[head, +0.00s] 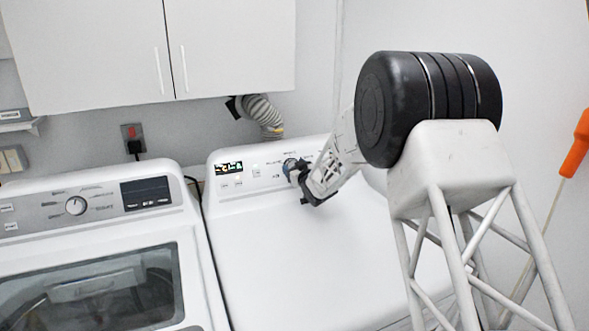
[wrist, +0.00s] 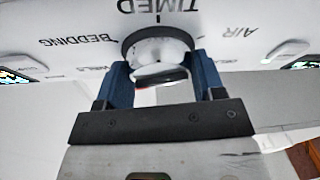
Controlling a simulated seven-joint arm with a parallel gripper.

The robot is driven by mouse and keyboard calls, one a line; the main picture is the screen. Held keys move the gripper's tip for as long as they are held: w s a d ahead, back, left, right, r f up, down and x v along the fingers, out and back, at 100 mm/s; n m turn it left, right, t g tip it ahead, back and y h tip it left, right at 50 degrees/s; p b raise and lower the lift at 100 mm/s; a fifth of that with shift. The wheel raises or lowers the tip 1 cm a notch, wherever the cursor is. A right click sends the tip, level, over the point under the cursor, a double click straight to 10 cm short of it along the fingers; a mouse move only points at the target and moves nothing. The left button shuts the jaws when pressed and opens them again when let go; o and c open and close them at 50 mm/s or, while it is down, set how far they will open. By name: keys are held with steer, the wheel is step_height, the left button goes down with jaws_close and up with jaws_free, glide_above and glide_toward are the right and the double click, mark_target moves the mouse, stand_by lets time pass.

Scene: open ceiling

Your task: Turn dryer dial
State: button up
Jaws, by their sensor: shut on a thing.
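The dryer (head: 300,250) is white, with a control panel along its back. Its dial shows in the wrist view as a round grey ring with a white knob (wrist: 158,72), below the printed word TIMED, with BEDDING and AIR to either side. My gripper (wrist: 165,78) is at the dial, its two blue fingers on either side of the knob and shut on it. In the head view my gripper (head: 295,168) is at the panel and mostly covers the dial.
A washer (head: 75,230) with its own silver dial stands left of the dryer. White cabinets (head: 140,55) hang above. A ribbed hose (head: 262,115) and a wall outlet (head: 133,135) are behind the machines. The dryer's top is clear.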

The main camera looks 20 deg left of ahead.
steer(key=m+t+h, duration=0.1)
steer(key=m, duration=0.2)
steer(key=m+h, duration=0.1)
steer(key=m, duration=0.2)
steer(key=shift+s+m+t, duration=0.1)
steer(key=shift+m+t, duration=0.2)
steer(key=shift+t, duration=0.1)
steer(key=m+h, duration=0.1)
steer(key=m, duration=0.2)
steer(key=m+t+h, duration=0.1)
steer(key=m, duration=0.2)
steer(key=shift+h, duration=0.3)
steer(key=shift+m, duration=0.3)
steer(key=o, duration=0.9)
steer(key=shift+s+d, duration=0.1)
steer(key=shift+s, duration=0.05)
steer(key=shift+v, duration=3.7)
